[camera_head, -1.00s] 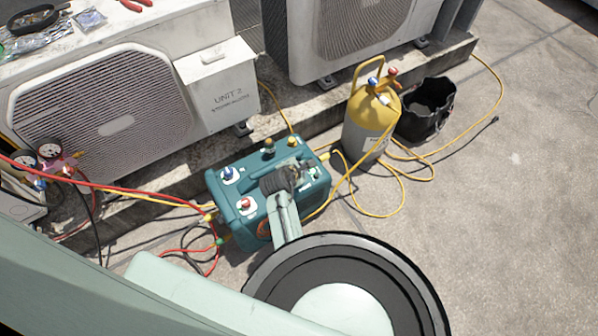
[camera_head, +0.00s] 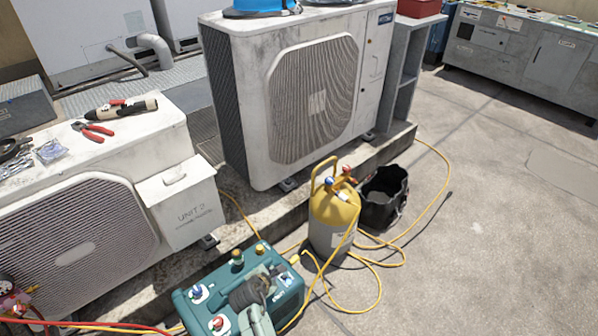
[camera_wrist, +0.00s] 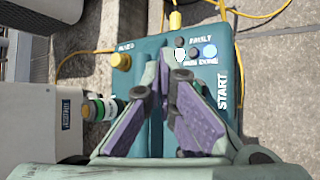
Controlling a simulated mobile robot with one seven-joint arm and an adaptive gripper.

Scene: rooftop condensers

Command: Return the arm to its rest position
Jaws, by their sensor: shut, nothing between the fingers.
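My gripper (camera_wrist: 172,72) shows in the wrist view with its purple-padded fingers drawn together and nothing held between them. It is in front of the teal recovery machine (camera_wrist: 226,70), whose top carries a START label, a blue button and coloured knobs. In the head view, my gripper (camera_head: 250,293) appears at the bottom edge, over the top of the teal machine (camera_head: 192,319). Most of my arm is out of that view. I cannot tell whether the fingers touch the machine.
A yellow-topped gas cylinder (camera_head: 333,212) and a black bucket (camera_head: 383,199) stand to the right, with yellow hoses (camera_head: 375,290) on the ground. Condenser units (camera_head: 285,95) stand behind. Pliers (camera_head: 92,130) lie on the left unit. Open concrete floor (camera_head: 500,230) is at right.

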